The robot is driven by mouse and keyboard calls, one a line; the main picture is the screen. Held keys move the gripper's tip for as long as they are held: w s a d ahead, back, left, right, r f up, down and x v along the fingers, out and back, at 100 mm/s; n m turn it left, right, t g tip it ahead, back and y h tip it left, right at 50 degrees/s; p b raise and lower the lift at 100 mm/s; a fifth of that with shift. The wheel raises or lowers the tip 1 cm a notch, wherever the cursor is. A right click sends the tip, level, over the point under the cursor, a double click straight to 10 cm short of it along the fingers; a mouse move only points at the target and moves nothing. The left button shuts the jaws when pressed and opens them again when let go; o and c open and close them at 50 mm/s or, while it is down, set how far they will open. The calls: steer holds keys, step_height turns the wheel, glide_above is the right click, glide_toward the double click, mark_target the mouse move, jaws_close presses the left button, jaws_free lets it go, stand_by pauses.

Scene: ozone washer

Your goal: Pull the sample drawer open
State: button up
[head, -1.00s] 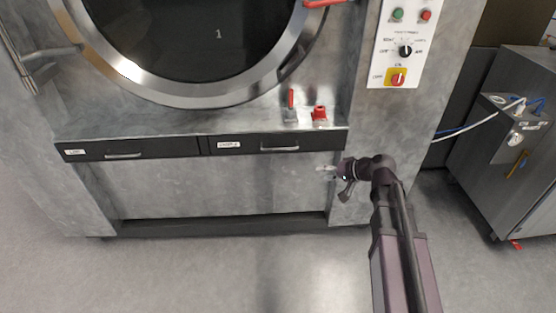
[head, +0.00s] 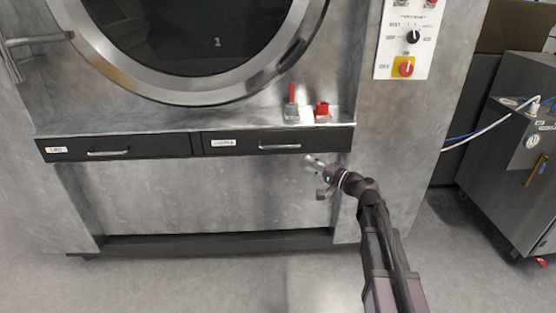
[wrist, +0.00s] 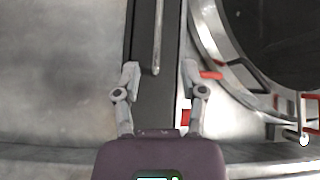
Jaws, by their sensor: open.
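Two dark drawers sit side by side under the round door. The right drawer (head: 235,147) has a small white label, seemingly reading "SAMPLE" but blurred, and a silver bar handle (head: 280,147). Both drawers look shut. My gripper (head: 314,172) is just below the right end of this drawer, apart from the handle. In the wrist view my gripper (wrist: 160,72) is open and empty, its fingers spread to either side of the dark drawer front (wrist: 153,100). The handle also shows there (wrist: 157,38), lying between the fingers and beyond their tips.
The left drawer (head: 130,148) has its own label and handle. A red-handled valve (head: 291,105) and a red fitting (head: 322,109) stand on the ledge above the right drawer. A control panel (head: 407,40) is at upper right, a grey cabinet (head: 510,150) farther right. Floor in front is clear.

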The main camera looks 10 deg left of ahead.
mark_target(278, 147)
steer(key=shift+w+a+f+m+t+y+b, duration=0.25)
steer(key=shift+w+f+m+t+b, duration=0.25)
steer(key=shift+w+f+t+b, duration=0.4)
steer(key=shift+r+g, duration=0.25)
steer(key=shift+g, duration=0.05)
steer(key=p+x, duration=0.1)
steer(key=x, duration=1.2)
steer(key=shift+w+a+r+p, duration=0.1)
steer(key=shift+a+r+p, duration=0.05)
steer(key=shift+a+p, duration=0.15)
jaws_close()
